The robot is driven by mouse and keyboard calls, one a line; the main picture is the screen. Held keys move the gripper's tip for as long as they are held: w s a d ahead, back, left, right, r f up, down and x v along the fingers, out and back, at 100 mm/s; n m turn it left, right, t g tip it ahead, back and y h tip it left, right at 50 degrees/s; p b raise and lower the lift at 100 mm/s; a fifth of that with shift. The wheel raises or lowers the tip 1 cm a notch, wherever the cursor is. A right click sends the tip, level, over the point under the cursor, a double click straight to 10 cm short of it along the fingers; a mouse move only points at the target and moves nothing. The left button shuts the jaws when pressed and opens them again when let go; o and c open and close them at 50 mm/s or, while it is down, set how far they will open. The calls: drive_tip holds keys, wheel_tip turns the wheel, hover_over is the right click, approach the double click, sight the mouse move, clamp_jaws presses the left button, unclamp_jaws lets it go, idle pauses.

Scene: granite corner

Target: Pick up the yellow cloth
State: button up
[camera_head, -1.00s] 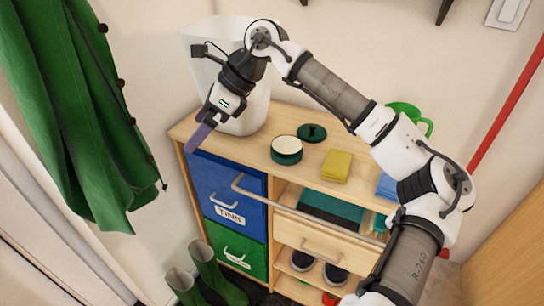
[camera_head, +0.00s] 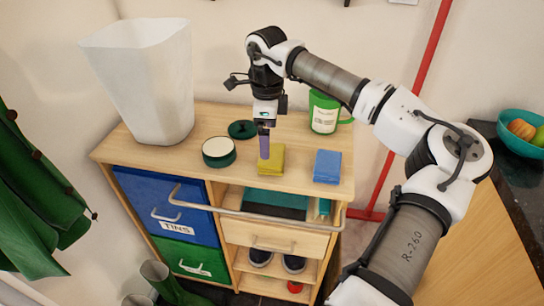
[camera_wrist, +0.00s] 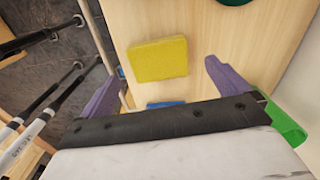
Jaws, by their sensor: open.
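The yellow cloth (camera_head: 271,160) is a folded square lying flat on the wooden cabinet top, between a green tin and a blue cloth. In the wrist view the yellow cloth (camera_wrist: 158,59) lies ahead of my jaws, between the lines of the two fingers. My gripper (camera_head: 264,148) points down over the cloth's left part in the head view and hides a little of it. In the wrist view my gripper (camera_wrist: 160,82) has its purple fingers wide apart with nothing between them.
A blue cloth (camera_head: 327,166) lies right of the yellow one. A green tin (camera_head: 219,152), its dark lid (camera_head: 242,129) and a green mug (camera_head: 324,113) stand nearby. A white bin (camera_head: 150,85) is at the left. A rail (camera_head: 262,213) runs along the cabinet front.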

sight(272, 158)
drive_tip(key=shift+s+d+f+p, duration=0.1)
drive_tip(key=shift+f+p, duration=0.35)
drive_tip(key=shift+f, duration=0.95)
drive_tip(key=shift+s+d+f+p, duration=0.1)
drive_tip(key=shift+f+p, duration=0.3)
drive_tip(key=shift+f, duration=0.95)
drive_tip(key=shift+c, duration=0.4)
drive_tip(key=c, duration=0.7)
